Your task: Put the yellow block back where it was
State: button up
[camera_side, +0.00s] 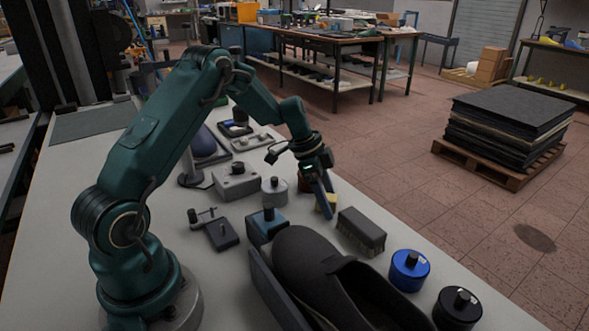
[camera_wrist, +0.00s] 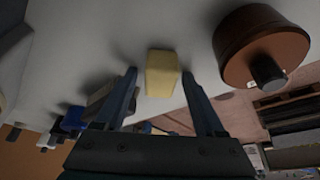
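The yellow block (camera_side: 329,204) rests on the light table, partly hidden behind my gripper's fingers in the side view. My gripper (camera_side: 328,208) points down at it, with the fingers low over the table. In the wrist view the yellow block (camera_wrist: 161,74) shows between the two fingertips of my gripper (camera_wrist: 159,74). There is a visible gap on each side of it. The fingers are apart and hold nothing. How far the tips reach down beside the block is hard to tell.
A brown round pot with a dark knob (camera_wrist: 262,45) stands close to the right finger. A dark brush-like block (camera_side: 361,231), a large black shoe form (camera_side: 325,275), a blue tin (camera_side: 410,270) and a black tin (camera_side: 458,308) stand nearby. A grey tin (camera_side: 274,190) is left of my gripper.

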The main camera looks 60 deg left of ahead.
jog(key=v, duration=1.2)
jog(key=s+d+r+n+y, duration=0.2)
jog(key=s+d+r+n, duration=0.2)
jog(key=s+d+r, duration=0.35)
jog(key=s+d+f+n+t, duration=0.1)
jog(key=s+d+n, duration=0.1)
jog(key=s, duration=0.4)
jog(key=s+d+f+n+t+y, duration=0.1)
jog(key=s+d+f+n, duration=0.1)
jog(key=s, duration=0.4)
jog(key=shift+d+n, duration=0.5)
jog(key=shift+d, duration=0.55)
